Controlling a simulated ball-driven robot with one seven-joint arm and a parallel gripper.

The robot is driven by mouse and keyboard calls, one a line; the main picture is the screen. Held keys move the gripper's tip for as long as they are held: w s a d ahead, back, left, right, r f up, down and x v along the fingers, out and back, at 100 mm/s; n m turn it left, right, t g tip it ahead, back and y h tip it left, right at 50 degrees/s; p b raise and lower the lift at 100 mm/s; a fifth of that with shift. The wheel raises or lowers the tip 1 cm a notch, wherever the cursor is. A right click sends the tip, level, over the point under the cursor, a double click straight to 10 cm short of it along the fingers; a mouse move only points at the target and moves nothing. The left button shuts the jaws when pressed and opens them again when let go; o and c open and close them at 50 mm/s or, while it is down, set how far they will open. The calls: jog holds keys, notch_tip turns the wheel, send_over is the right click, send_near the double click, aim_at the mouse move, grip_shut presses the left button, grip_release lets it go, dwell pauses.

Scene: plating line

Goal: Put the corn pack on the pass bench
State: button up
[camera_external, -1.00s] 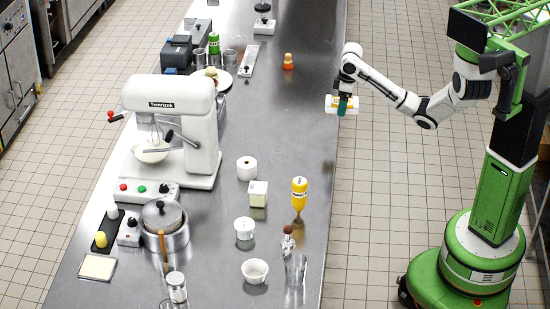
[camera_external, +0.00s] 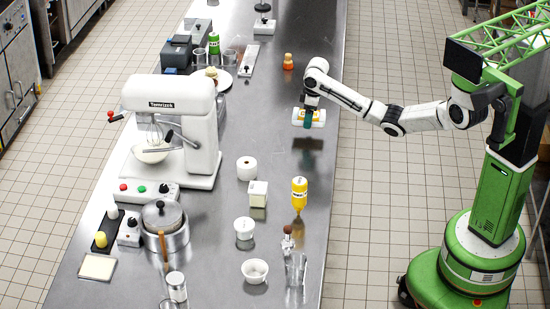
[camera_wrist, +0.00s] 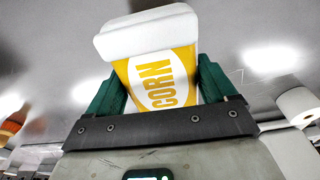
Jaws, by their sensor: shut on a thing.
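The corn pack (camera_wrist: 158,75) is yellow and white with "CORN" on its face, and fills the middle of the wrist view. My gripper (camera_wrist: 155,92) is shut on it, with a green finger on either side. In the external view the corn pack (camera_external: 318,116) lies sideways in my gripper (camera_external: 308,118), held above the right part of the steel bench (camera_external: 285,150). A dark shadow or reflection shows on the bench below it, so the pack looks clear of the surface.
A yellow bottle (camera_external: 299,190) stands nearer the camera, and a small orange bottle (camera_external: 288,62) stands farther back. A white roll (camera_external: 247,168), a mixer (camera_external: 180,120) and a plate (camera_external: 218,80) are to the left. The bench under the pack is bare.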

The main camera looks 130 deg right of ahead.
aim_at(305, 132)
jog(key=shift+w+d+f, duration=0.35)
jog(key=shift+d+f, duration=0.15)
jog(key=shift+f, duration=0.2)
jog(key=shift+f+p, duration=0.35)
jog(key=shift+f, duration=1.25)
jog(key=shift+f, duration=0.15)
jog(key=o, duration=1.1)
jog(key=r, duration=0.8)
jog(key=s+a+r, duration=0.1)
jog(key=r, duration=0.3)
jog(key=shift+r, duration=0.15)
